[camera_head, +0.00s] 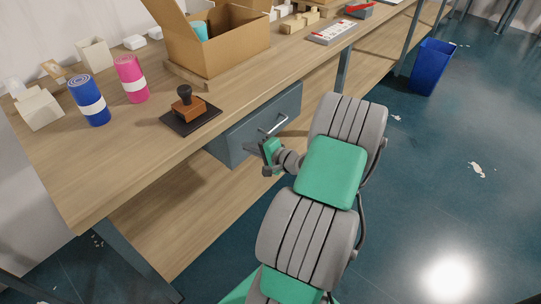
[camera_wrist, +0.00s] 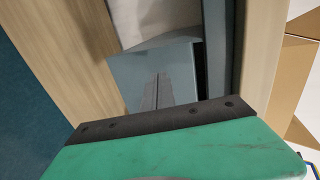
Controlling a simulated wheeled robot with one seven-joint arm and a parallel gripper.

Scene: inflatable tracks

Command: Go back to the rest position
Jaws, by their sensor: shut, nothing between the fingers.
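My gripper (camera_head: 262,149) is shut and empty. In the head view it is beside the front of the blue-grey drawer (camera_head: 258,124), below the table's top edge, and appears apart from the handle (camera_head: 275,124). My green and grey arm reaches up from the bottom of the picture. In the wrist view, the green and dark gripper body (camera_wrist: 160,125) fills the lower part, and a blue-grey surface (camera_wrist: 155,75), likely the drawer, lies beyond it.
The wooden workbench (camera_head: 75,170) runs along the left. On it are a stamp (camera_head: 187,103) on a dark pad, a blue roll (camera_head: 90,102), a pink roll (camera_head: 131,80) and an open cardboard box (camera_head: 225,50). A blue bin (camera_head: 431,68) stands on the floor. The right floor is mostly clear.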

